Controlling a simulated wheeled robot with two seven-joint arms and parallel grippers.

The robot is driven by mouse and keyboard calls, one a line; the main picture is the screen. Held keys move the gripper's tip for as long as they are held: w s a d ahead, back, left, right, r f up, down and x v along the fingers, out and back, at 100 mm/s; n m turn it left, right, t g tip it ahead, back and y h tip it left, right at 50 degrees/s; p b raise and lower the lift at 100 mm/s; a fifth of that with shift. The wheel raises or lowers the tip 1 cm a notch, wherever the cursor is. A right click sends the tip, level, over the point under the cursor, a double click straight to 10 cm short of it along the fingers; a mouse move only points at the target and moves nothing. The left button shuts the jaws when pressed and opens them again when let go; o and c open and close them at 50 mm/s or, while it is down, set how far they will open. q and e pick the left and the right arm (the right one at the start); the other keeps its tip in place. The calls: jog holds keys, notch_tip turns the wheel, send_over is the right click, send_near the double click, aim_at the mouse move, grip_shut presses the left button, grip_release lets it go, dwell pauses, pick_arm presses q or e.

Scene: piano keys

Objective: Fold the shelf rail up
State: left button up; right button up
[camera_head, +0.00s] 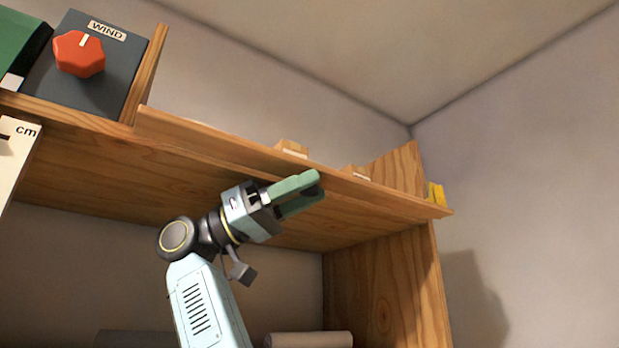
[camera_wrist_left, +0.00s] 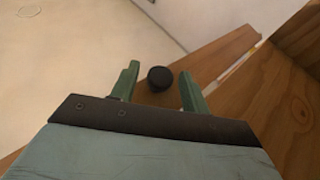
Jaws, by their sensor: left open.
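The shelf rail (camera_head: 225,148) is a long wooden strip along the front edge of the upper shelf in the head view. It seems to lean outward, and its right end sticks out past the side panel; its exact angle is hard to tell. My left gripper (camera_head: 308,189) is at the rail's lower edge, around its middle. In the left wrist view its two green fingers (camera_wrist_left: 160,88) are apart, with a black round knob-like piece (camera_wrist_left: 159,78) between them. I cannot tell whether the fingers touch it. The rail also shows in the left wrist view (camera_wrist_left: 212,62). My right gripper is out of view.
A dark box marked WIND (camera_head: 103,68) with a red knob (camera_head: 78,54) stands on the shelf at left. Small wooden blocks (camera_head: 291,148) and a yellow item (camera_head: 437,194) show behind the rail. A side panel (camera_head: 385,285) stands at right. The space before the shelf is open.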

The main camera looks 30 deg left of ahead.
pick_arm(q)
jog(key=shift+w+d+r, duration=0.2)
jog(key=shift+d, duration=0.25)
